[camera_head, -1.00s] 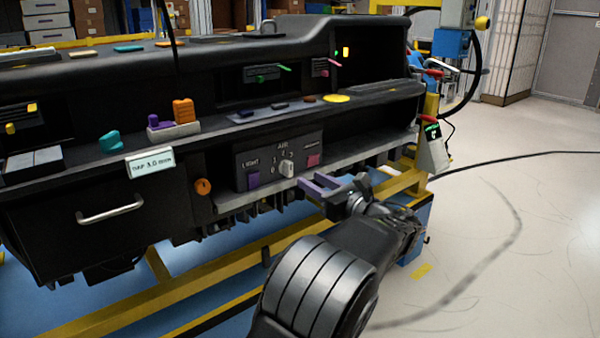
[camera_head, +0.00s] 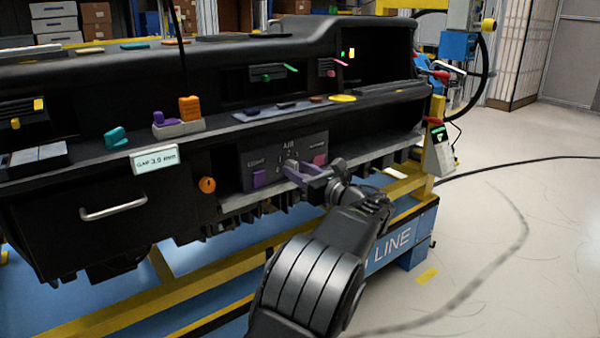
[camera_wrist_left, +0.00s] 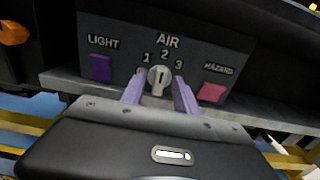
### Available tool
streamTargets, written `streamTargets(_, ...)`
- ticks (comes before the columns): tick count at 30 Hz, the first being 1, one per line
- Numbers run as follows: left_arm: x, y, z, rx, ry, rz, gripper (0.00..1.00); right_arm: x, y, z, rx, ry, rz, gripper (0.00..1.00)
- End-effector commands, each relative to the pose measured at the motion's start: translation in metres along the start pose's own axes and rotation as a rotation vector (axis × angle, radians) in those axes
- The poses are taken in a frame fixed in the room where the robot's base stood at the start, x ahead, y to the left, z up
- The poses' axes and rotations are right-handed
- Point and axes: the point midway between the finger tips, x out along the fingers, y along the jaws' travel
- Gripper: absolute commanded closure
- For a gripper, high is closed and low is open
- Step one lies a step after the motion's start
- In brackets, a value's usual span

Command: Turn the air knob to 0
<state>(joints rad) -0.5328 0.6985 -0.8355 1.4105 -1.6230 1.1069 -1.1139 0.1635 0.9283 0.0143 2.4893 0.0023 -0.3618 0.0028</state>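The air knob (camera_wrist_left: 159,79) is a small pale dial on the dark panel (camera_wrist_left: 215,48), under the word AIR. In the wrist view its dark mark looks about upright, toward the 2; the 1, 2 and 3 show, and the 0 is hidden. My left gripper (camera_head: 288,168) is at the panel in the head view and covers most of the knob there. In the wrist view its two purple fingers (camera_wrist_left: 159,85) stand apart on either side of the knob, with a small gap on each side. My right gripper is not in view.
A purple LIGHT button (camera_wrist_left: 101,67) sits left of the knob and a pink HAZARD button (camera_wrist_left: 211,92) right of it. A grey ledge (camera_head: 238,202) runs below the panel. An orange round knob (camera_head: 207,185) and a drawer handle (camera_head: 112,207) are farther left.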

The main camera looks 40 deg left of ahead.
Motion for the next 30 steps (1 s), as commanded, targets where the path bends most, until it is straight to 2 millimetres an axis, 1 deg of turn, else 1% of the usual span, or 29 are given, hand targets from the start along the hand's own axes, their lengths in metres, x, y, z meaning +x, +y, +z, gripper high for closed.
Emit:
streamTargets(1,-0.0002,0.0,0.0,0.0,0.0,0.0,0.64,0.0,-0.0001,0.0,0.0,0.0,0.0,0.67)
streamTargets(2,-0.0002,0.0,0.0,0.0,0.0,0.0,0.67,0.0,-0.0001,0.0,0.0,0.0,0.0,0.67)
streamTargets(14,-0.0005,-0.0001,-0.0001,0.0,0.0,0.0,1.0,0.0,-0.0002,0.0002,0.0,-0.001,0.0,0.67)
streamTargets(30,-0.0005,0.0,-0.0003,-0.009,0.0,0.0,1.0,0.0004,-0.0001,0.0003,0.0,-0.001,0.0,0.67)
